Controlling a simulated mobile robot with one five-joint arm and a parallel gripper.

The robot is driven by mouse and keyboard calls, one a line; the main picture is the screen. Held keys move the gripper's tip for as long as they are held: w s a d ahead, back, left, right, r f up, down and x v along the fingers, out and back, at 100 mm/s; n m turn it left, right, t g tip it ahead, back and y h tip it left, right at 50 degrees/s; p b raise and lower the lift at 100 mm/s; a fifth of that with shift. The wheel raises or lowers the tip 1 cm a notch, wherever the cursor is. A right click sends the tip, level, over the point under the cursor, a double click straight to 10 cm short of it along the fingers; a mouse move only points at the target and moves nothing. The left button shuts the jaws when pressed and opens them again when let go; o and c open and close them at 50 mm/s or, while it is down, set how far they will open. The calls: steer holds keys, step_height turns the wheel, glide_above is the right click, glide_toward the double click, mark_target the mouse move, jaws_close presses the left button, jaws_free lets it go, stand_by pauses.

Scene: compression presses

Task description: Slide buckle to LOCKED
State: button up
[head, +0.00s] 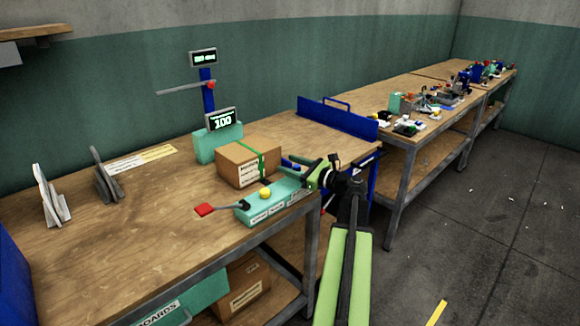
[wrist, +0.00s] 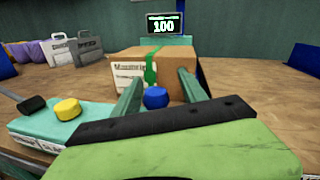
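A blue knob (wrist: 156,97) shows between my gripper's two fingers in the wrist view; it also shows in the head view (head: 287,163), beside the box. I cannot tell whether it is the buckle's slider. My gripper (wrist: 158,85) is open, with a clear gap on both sides of the knob and no visible contact. In the head view my gripper (head: 302,170) is at the bench's right side. A cardboard box (head: 245,167) with a green strap (head: 262,165) stands just beyond. A teal fixture (head: 260,212) carries a yellow knob (head: 265,194); its labels are unreadable.
A lever with a red handle (head: 205,210) sticks out left of the fixture. A teal stand with a display reading 100 (head: 220,119) is behind the box. A blue panel (head: 335,119) edges the bench's right end.

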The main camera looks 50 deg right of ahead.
steer(key=s+d, duration=0.2)
steer(key=s, duration=1.5)
steer(key=shift+s, duration=0.15)
